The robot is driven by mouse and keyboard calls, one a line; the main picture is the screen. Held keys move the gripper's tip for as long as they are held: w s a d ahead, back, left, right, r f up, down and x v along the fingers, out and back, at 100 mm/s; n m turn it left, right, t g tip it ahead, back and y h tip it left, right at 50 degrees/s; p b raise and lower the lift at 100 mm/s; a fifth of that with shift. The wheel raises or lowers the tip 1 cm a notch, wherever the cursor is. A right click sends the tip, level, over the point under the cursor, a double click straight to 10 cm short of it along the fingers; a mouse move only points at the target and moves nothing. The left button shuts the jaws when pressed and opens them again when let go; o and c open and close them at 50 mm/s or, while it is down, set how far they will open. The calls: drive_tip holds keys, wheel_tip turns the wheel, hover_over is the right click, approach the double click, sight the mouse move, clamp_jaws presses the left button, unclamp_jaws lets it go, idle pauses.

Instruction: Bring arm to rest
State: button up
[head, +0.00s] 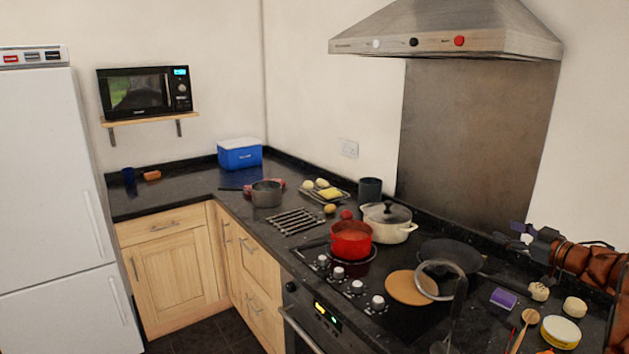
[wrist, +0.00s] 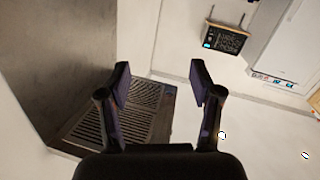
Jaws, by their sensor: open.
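My gripper (head: 518,234) shows at the right edge of the head view, at the end of my reddish-brown arm. It is raised above the right part of the worktop and points left along the wall. In the wrist view my gripper (wrist: 160,78) has its two dark fingers spread apart. Nothing is between the fingers. Past them are the extractor hood's slatted underside (wrist: 120,110), the microwave (wrist: 227,38) and bare wall.
Near my arm are a purple sponge (head: 503,298), pale buns (head: 574,307) and a yellow-rimmed tin (head: 561,331). A dark pan (head: 448,252), a glass lid (head: 441,281), a red pot (head: 351,241) and a cream pot (head: 388,222) crowd the hob. The hood (head: 450,30) overhangs it.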

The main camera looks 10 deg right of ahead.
wheel_tip(320, 180, up, 8)
drive_tip(key=w+a+m+g+h, duration=0.1)
drive_tip(key=a+m+g+h, duration=0.1)
drive_tip(key=m+h, duration=0.65)
drive_tip(key=s+a+f+n+g+y, duration=0.1)
drive_tip(key=s+a+f+g, duration=0.45)
drive_tip(key=s+a, duration=0.9)
drive_tip(key=s+a+f+n+g+y, duration=0.1)
drive_tip(key=s+a+f+g, duration=0.5)
drive_tip(key=s+a, duration=0.8)
drive_tip(key=s+a+f+n+g+y, duration=0.1)
drive_tip(key=s+a+f+g, duration=0.7)
drive_tip(key=s, duration=1.1)
wheel_tip(320, 180, down, 9)
drive_tip(key=a+t+b, duration=0.1)
drive_tip(key=t+b, duration=0.2)
drive_tip(key=b, duration=0.6)
drive_tip(key=shift+w+r+m+t+b, duration=0.2)
drive_tip(key=shift+w+m+t+b, duration=0.1)
drive_tip(key=shift+m+t, duration=0.05)
drive_tip(key=shift+a, duration=0.1)
